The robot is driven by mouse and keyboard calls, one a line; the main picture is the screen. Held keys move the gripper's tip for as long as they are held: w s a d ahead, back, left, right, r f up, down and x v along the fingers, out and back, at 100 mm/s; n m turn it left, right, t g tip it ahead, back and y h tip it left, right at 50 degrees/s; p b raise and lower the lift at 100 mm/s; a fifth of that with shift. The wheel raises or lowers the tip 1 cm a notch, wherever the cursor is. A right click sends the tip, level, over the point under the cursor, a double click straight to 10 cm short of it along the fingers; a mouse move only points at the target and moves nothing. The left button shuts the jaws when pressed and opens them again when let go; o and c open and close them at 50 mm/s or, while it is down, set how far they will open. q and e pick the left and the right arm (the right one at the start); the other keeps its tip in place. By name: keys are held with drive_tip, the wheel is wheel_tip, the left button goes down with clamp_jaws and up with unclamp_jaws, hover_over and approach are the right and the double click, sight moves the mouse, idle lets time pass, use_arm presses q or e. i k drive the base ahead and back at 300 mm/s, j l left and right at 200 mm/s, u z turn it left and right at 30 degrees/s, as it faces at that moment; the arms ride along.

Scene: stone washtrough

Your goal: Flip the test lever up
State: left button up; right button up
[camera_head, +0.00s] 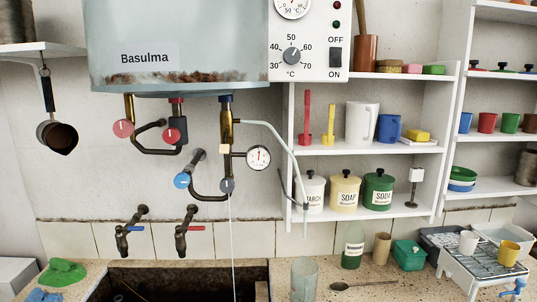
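A pale blue boiler (180,40) labelled Basulma hangs on the wall, with rust along its lower edge. A brass safety fitting (226,128) comes down from its underside on the right. A small pale tan piece (226,149) sits on this fitting; it may be the test lever, but it is too small to tell its position. A round pressure gauge (258,157) is just to its right. A grey round knob (227,185) is below it, and a thin pale line, water or cord, runs down from there. Neither of my grippers is in view.
Red knobs (123,128) and a blue knob (183,180) are on the pipes to the left. Two taps (187,230) stand over the stone trough (190,268). A pale hose (275,130) curves right past the shelves (365,148). A glass (304,279) stands on the counter.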

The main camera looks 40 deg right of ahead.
sight(224, 149)
drive_tip(key=z, duration=0.9)
drive_tip(key=i+l+u, duration=0.1)
drive_tip(key=u, duration=0.25)
drive_tip(key=i+l+u, duration=0.4)
drive_tip(key=u, duration=0.25)
drive_tip(key=k+j, duration=0.3)
drive_tip(key=j, duration=0.2)
drive_tip(key=i+l, duration=0.4)
drive_tip(key=l, duration=0.1)
